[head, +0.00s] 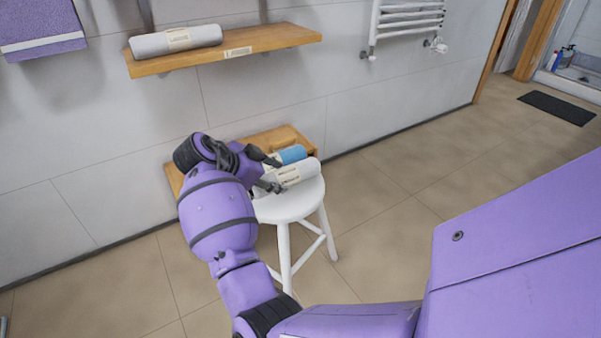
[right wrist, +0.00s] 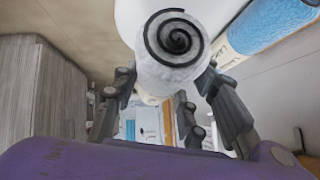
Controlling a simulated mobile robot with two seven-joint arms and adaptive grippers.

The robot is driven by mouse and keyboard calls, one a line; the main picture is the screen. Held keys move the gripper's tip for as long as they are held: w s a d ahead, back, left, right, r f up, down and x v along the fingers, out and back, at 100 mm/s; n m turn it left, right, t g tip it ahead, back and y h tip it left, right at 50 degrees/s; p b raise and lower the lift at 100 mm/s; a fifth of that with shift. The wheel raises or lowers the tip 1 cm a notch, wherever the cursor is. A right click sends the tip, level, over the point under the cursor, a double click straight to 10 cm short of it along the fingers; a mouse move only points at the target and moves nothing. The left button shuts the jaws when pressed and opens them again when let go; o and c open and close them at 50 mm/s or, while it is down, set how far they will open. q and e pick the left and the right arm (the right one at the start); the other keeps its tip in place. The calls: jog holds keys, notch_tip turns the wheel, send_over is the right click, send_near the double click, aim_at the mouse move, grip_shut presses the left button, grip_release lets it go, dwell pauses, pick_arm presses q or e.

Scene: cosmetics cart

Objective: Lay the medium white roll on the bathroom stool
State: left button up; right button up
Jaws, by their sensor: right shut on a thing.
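The white roll (head: 302,172) with a paper label lies over the seat of the white bathroom stool (head: 289,208). My right gripper (head: 278,175) is shut on the roll's near-left end, a finger on each side. In the right wrist view, the end of the white roll (right wrist: 172,62) shows its dark spiral between the fingers (right wrist: 168,80). The roll looks level and very close to the seat, but I cannot tell whether it touches. My left gripper is not in view.
A blue roll (head: 292,154) lies just behind the white one, near a low wooden shelf (head: 262,139) against the wall. A larger grey-white roll (head: 176,41) lies on the upper wooden shelf (head: 272,38). The floor right of the stool is clear.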

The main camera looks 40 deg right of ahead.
jog(key=shift+w+x, duration=0.2)
jog(key=shift+x, duration=1)
jog(key=shift+d+f+b, duration=0.15)
jog(key=shift+f+b, duration=0.25)
jog(key=shift+b, duration=0.05)
jog(key=f, duration=0.2)
jog(key=d+f+b, duration=0.1)
jog(key=f, duration=0.1)
jog(key=shift+w+b, duration=0.2)
jog(key=shift+b, duration=0.1)
jog(key=shift+f, duration=0.1)
jog(key=o, duration=1.3)
